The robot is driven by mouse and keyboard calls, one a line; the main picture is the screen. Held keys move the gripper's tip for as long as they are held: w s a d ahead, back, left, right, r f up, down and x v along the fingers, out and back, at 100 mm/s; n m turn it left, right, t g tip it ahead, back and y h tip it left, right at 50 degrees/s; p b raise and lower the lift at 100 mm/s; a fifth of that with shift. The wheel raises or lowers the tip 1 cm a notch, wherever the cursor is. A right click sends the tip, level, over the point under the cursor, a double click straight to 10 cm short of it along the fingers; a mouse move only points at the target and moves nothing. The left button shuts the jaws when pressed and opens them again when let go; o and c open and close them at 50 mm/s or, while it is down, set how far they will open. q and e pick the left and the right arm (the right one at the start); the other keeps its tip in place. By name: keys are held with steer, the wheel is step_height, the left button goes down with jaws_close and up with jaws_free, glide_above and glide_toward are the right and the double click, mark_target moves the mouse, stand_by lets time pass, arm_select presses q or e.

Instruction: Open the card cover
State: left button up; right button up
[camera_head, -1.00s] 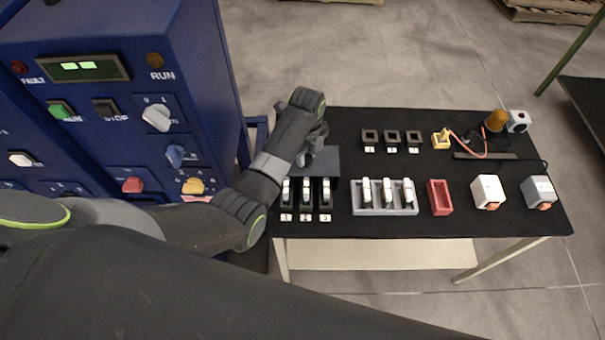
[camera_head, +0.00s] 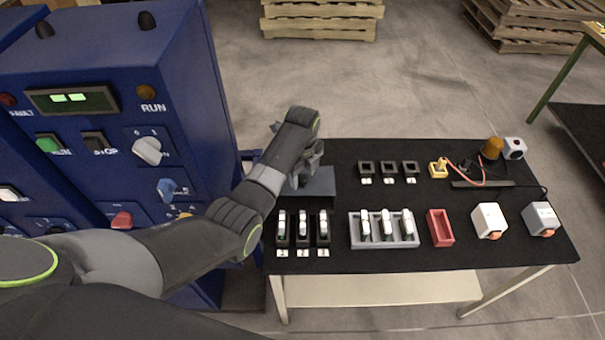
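My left gripper (camera_head: 304,178) is at the left end of the black table, at a grey box (camera_head: 321,184) near the back left. The arm hides part of the gripper and box, so I cannot tell if the fingers touch it or are open. No part is plainly marked as a card cover; the grey box may carry it, but I cannot tell. Several white card-like pieces stand in black numbered holders (camera_head: 302,241) in front of the box and in a grey rack (camera_head: 384,243) to the right. My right gripper is not in view.
A blue cabinet (camera_head: 188,82) with switches and lamps stands left of the black table (camera_head: 350,263). A red tray (camera_head: 440,228), two light boxes with orange parts (camera_head: 489,220), black square frames (camera_head: 389,168) and a yellow plug piece (camera_head: 438,168) are on the table. Pallets (camera_head: 322,18) lie behind.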

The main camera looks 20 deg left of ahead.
arm_select(q)
steer(key=shift+r, duration=0.15)
step_height(320, 180, up, 17)
steer(key=p, duration=0.6)
stand_by(0.4)
